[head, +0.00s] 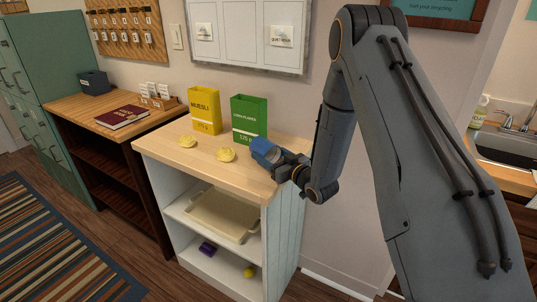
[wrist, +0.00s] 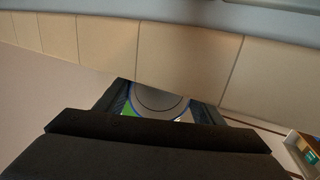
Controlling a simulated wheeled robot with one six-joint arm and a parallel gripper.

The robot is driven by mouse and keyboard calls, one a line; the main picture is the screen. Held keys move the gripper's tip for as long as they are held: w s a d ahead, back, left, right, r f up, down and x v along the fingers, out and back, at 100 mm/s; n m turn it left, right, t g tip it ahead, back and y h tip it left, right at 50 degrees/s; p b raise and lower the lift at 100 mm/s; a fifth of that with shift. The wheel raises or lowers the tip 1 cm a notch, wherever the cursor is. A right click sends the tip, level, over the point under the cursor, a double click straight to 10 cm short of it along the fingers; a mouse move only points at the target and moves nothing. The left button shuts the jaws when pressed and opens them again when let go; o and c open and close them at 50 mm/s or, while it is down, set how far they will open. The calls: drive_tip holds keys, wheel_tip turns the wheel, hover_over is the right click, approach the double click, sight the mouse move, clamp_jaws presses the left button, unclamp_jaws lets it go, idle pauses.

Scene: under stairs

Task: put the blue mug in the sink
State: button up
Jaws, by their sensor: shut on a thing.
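The blue mug (head: 265,151) is at the right part of the wooden counter top, tilted on its side in the head view. My gripper (head: 281,165) is shut on it. In the wrist view the mug's round grey and blue end (wrist: 158,101) shows between the fingers. I cannot tell whether the mug touches the counter.
A yellow muesli box (head: 204,110), a green cornflakes box (head: 249,118) and two yellow round things (head: 188,142) (head: 226,155) stand on the counter (head: 170,150). A cream tray (head: 222,217) lies on the shelf below. A soap bottle (head: 480,110) stands beside the sink.

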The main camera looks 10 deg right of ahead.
drive_tip(key=o, duration=1.1)
drive_tip(key=shift+f, duration=0.15)
drive_tip(key=shift+c, duration=0.2)
drive_tip(key=o, duration=0.4)
drive_tip(key=shift+c, duration=0.2)
